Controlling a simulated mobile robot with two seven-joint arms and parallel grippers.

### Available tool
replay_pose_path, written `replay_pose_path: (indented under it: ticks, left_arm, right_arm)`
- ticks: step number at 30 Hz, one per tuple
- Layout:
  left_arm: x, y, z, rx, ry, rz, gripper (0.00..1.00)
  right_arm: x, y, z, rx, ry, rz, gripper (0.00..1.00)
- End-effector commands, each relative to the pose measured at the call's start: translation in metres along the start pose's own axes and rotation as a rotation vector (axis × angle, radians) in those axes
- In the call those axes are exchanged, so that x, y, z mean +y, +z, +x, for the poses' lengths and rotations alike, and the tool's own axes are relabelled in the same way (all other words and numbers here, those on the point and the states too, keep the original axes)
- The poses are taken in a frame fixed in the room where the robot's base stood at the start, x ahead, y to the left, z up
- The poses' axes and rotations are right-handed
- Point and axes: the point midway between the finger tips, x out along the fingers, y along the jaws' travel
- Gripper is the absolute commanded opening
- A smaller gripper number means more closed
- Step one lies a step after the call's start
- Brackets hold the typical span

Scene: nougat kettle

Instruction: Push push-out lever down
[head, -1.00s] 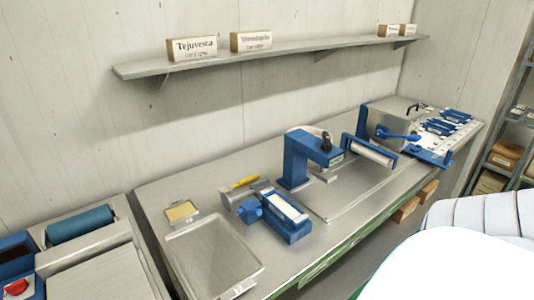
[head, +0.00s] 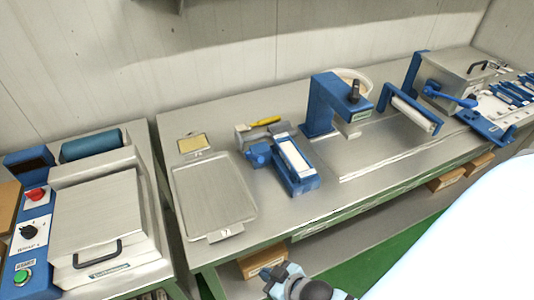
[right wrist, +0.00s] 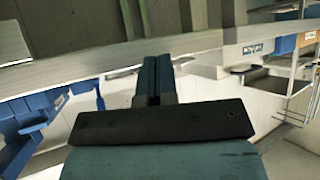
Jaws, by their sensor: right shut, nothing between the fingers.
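No lever is labelled legibly as the push-out lever. A blue lever arm (head: 455,98) sticks out from the grey metal box (head: 458,72) on the right of the bench. A blue press (head: 325,103) with a black knob (head: 354,91) stands mid-bench; I cannot tell which is the task's lever. My right gripper (head: 272,278) shows at the bottom of the head view, in front of the bench and apart from both. In the right wrist view its fingers (right wrist: 158,78) are together and empty, in front of a grey surface. My left gripper is out of view.
A blue clamp-like device (head: 292,166), a metal tray (head: 212,196) and a blue-framed white roller (head: 414,113) stand on the bench (head: 250,225). A machine with a handled lid (head: 107,215) stands at left.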

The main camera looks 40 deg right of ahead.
Motion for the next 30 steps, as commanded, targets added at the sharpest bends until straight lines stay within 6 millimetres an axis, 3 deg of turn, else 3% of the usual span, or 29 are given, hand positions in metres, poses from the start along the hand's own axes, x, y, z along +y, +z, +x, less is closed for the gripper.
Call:
replay_pose_path:
  ticks: [10, 14, 22, 30]
  left_arm:
    - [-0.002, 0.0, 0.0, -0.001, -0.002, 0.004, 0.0]
    - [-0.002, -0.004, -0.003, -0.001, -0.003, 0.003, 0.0]
    - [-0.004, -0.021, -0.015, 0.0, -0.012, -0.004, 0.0]
    - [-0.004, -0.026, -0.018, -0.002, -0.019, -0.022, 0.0]
  right_arm:
    - [-0.003, -0.001, 0.0, 0.001, -0.004, 0.003, 0.0]
    - [-0.001, -0.012, -0.002, -0.028, -0.007, -0.01, 0.0]
    - [0.005, -0.078, -0.009, -0.233, -0.091, -0.173, 0.0]
    - [-0.004, -0.129, 0.038, -0.327, -0.38, -0.688, 0.0]
